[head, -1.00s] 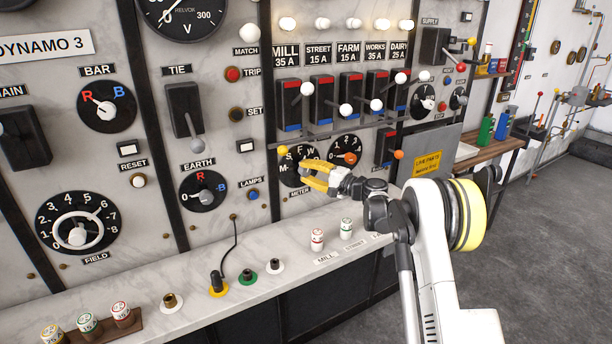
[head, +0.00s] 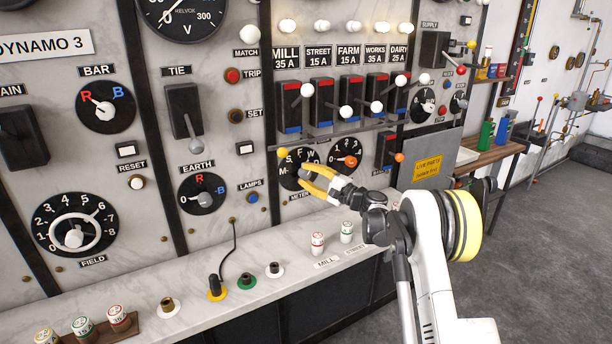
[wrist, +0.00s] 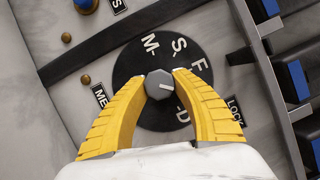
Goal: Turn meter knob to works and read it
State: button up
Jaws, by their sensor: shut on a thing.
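The meter knob (wrist: 159,84) is a small grey knob at the centre of a black dial (wrist: 128,70) lettered M, S, F and D in the wrist view. My gripper (wrist: 160,76) is shut on it, one yellow finger on each side. The knob's white mark points right and slightly down, toward the spot between F and D that my right finger covers. In the head view my gripper (head: 304,175) is at the dial (head: 289,182), where a W shows after F. The WORKS 35 A label (head: 376,52) is above.
A voltmeter (head: 185,18) marked 300 V is cut off at the top. A second dial with an orange knob (head: 351,160) is close right of my gripper. A rail with levers (head: 346,112) runs above. The marble ledge (head: 215,265) below holds plugs and fuses.

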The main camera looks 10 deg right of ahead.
jog(key=shift+r, duration=0.1)
jog(key=o, duration=1.2)
jog(key=shift+a, duration=0.1)
jog(key=v, duration=1.2)
jog(key=shift+r, duration=0.15)
